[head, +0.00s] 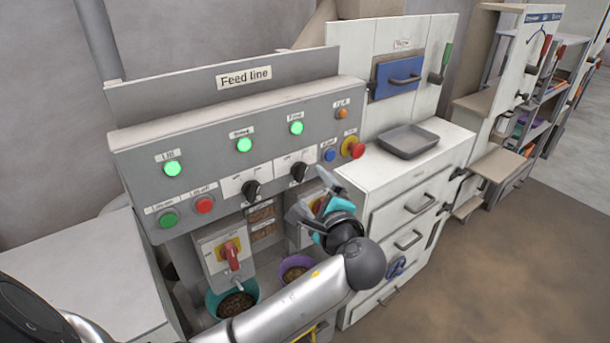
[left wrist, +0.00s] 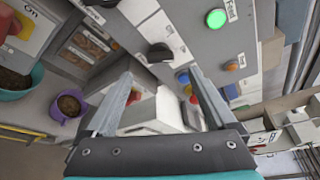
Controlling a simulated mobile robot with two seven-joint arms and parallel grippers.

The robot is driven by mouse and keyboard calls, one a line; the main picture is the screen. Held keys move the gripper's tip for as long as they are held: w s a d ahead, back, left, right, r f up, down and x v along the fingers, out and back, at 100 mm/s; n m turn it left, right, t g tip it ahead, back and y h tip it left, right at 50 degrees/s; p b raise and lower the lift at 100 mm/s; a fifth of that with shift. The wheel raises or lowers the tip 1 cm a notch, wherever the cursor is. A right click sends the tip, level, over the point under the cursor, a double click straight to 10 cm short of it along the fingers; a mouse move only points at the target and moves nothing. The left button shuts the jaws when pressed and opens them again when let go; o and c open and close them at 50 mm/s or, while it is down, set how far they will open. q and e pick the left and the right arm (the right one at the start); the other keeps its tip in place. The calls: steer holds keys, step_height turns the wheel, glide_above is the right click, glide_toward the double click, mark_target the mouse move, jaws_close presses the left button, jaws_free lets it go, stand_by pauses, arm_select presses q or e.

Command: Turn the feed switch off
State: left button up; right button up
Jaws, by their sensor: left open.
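The feed switch (head: 299,171) is a black rotary knob on a white plate. It sits on the sloping grey panel below the lit green lamp (head: 296,128), whose label reads as Feed. My left gripper (head: 308,194), with teal parts, is open and empty just below and in front of the knob. In the left wrist view the knob (left wrist: 160,52) shows beyond and between the two fingertips (left wrist: 161,76), apart from them. I cannot read which way the knob points. My right gripper is not in view.
A similar black knob (head: 251,188) is to the left. A blue button (head: 330,155) and a red mushroom button (head: 357,150) are to the right. A red-handled switch (head: 231,255) and bowls of pellets (head: 233,304) are below. A grey tray (head: 408,141) lies on the white cabinet.

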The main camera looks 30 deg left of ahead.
mark_target(302, 175)
arm_select(q)
steer(key=x, duration=0.7)
steer(key=shift+w+a+f, duration=0.1)
steer(key=shift+w+a, duration=0.1)
steer(key=shift+w, duration=0.05)
steer(key=c, duration=1.4)
